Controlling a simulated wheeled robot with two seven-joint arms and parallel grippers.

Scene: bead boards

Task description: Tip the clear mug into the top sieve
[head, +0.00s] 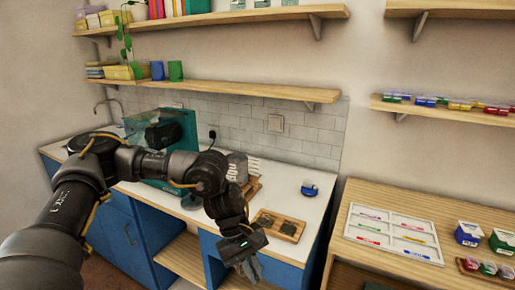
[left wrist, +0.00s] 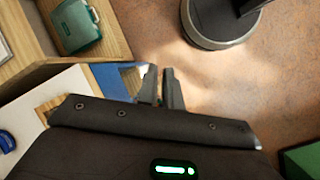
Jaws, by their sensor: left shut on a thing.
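My left gripper (head: 250,268) hangs low in front of the counter in the head view, pointing down. In the left wrist view its two fingers (left wrist: 160,88) are close together with a thin gap. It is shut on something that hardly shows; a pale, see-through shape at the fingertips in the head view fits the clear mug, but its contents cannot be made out. A teal stand (head: 180,130) with a clear box is on the counter behind my arm. I cannot pick out the top sieve; my arm hides part of that area. My right gripper is not in view.
A wooden tray (head: 266,216) with dark items and a blue roll (head: 309,188) are on the white counter. A wooden table (head: 440,205) at right bears a white sorter (head: 397,255) and small boxes. Shelves hang above. A teal case (left wrist: 76,25) shows in the wrist view.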

